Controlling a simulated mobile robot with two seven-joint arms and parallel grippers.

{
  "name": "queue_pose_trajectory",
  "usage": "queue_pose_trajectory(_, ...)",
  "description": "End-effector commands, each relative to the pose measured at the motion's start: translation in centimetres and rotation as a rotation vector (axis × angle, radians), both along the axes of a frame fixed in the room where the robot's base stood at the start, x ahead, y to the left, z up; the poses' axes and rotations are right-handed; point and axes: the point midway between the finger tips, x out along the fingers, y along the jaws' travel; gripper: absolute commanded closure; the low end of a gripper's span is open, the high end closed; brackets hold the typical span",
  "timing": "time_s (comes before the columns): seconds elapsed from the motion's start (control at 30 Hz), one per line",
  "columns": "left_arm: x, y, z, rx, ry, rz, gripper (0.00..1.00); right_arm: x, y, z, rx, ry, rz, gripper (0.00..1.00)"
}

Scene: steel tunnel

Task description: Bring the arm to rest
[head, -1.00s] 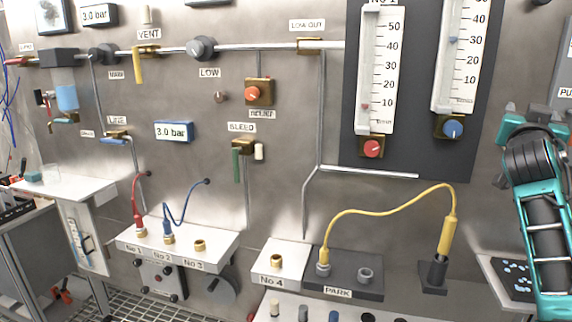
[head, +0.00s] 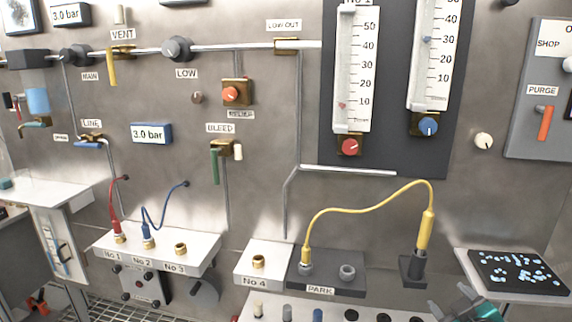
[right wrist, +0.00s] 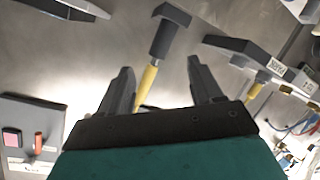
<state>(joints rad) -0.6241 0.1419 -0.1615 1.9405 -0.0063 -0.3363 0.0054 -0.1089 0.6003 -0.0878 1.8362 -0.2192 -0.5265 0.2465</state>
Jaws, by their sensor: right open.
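My right gripper (head: 456,308) shows only as a small teal and dark part at the bottom edge of the head view, right of centre. In the right wrist view its two dark fingers (right wrist: 160,72) stand apart with nothing held between them. Beyond them in that view is a yellow plug in a dark holder (right wrist: 168,38), upside down in the picture. The same yellow plug (head: 425,229) stands upright in its holder in the head view, apart from the gripper. My left gripper is not in view.
A yellow hose (head: 365,193) loops from the PARK block (head: 328,284) to the plug. A shelf with a dark speckled tray (head: 515,272) juts out at right. The PURGE panel (head: 540,85) is above it. Gauges (head: 355,70) and valves line the steel wall.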

Motion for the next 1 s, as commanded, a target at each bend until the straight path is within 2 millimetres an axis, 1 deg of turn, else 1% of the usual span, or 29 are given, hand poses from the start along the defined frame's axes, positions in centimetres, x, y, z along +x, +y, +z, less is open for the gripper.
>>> queue_pose_trajectory(0.03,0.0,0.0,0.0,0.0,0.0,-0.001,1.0,-2.6,1.4,-3.2,0.007,0.069,0.047,0.35)
queue_pose_trajectory(0.07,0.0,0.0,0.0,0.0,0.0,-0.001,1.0,-3.9,2.2,-4.7,0.01,0.1,0.073,0.35)
queue_pose_trajectory(0.1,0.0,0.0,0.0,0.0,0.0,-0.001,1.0,-5.7,3.1,-6.5,0.017,0.14,0.105,0.35)
queue_pose_trajectory(0.17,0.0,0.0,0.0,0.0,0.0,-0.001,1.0,-8.2,4.4,-8.7,0.029,0.192,0.148,0.35)
queue_pose_trajectory(0.2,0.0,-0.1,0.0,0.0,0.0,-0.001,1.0,-9.8,5.2,-10.0,0.039,0.224,0.173,0.35)
queue_pose_trajectory(0.27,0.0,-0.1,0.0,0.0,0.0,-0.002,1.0,-12.2,6.3,-11.6,0.052,0.266,0.207,0.35)
queue_pose_trajectory(0.3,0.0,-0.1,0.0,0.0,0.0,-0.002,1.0,-13.7,7.0,-12.6,0.062,0.292,0.228,0.35)
queue_pose_trajectory(0.37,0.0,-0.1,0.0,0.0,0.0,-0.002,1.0,-16.1,7.9,-13.8,0.077,0.331,0.256,0.35)
queue_pose_trajectory(0.4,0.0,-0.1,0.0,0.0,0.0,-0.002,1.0,-17.5,8.5,-14.6,0.089,0.354,0.274,0.35)
queue_pose_trajectory(0.47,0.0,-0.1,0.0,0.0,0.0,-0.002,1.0,-19.8,9.4,-15.5,0.107,0.388,0.299,0.35)
queue_pose_trajectory(0.5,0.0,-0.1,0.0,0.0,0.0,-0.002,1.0,-20.2,10.2,-15.7,0.132,0.386,0.295,0.35)
queue_pose_trajectory(0.57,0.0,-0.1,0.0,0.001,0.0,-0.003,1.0,-19.9,11.4,-15.7,0.186,0.369,0.266,0.35)
queue_pose_trajectory(0.73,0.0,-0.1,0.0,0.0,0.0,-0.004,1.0,-20.0,15.0,-15.9,0.33,0.342,0.195,0.35)
queue_pose_trajectory(0.9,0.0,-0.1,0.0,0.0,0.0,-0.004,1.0,-19.8,18.4,-15.7,0.47,0.314,0.126,0.35)
queue_pose_trajectory(1.0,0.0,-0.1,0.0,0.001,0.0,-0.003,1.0,-19.6,19.8,-15.4,0.526,0.304,0.098,0.35)
